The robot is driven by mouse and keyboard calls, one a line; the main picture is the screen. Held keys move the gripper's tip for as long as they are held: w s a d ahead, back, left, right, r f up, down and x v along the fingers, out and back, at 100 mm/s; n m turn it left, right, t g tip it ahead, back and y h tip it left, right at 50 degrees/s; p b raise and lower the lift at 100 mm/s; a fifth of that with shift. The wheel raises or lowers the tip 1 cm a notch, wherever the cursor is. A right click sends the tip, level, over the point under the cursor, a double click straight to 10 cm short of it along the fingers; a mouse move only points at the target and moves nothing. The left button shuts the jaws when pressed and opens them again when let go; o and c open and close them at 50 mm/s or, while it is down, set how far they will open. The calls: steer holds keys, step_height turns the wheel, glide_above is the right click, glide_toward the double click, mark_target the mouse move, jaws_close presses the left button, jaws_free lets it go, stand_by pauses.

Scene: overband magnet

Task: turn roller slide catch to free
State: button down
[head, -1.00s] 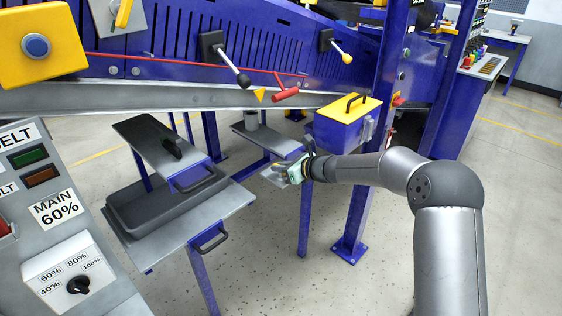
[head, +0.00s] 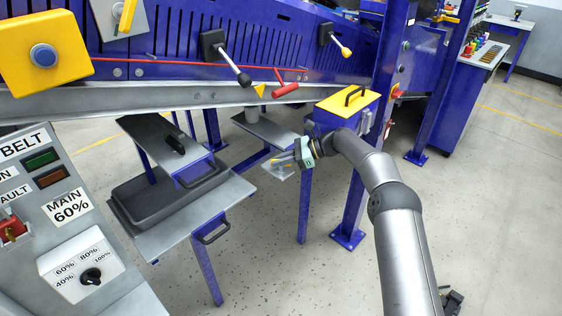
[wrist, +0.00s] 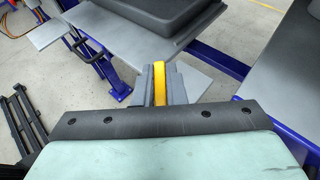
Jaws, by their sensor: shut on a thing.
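My gripper (head: 285,160) is in the middle of the head view, left of and below the yellow-topped blue box. In the wrist view its two grey fingers (wrist: 160,80) are shut on a narrow upright yellow piece (wrist: 159,84). I cannot tell whether this piece is the roller slide catch or what it joins, as its lower part is hidden by the gripper. A pale plate (head: 279,172) shows just under the fingers in the head view.
A blue box with a yellow lid (head: 347,102) stands close to my gripper. A grey shelf (head: 266,129) lies behind it. Left is a dark tray (head: 140,205) on a grey table (head: 225,192). Levers with black (head: 243,80) and yellow (head: 346,52) knobs are above.

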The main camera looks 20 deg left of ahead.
stand_by(0.6)
steer(key=c, duration=1.5)
jaws_free()
steer(key=shift+d+r, duration=0.1)
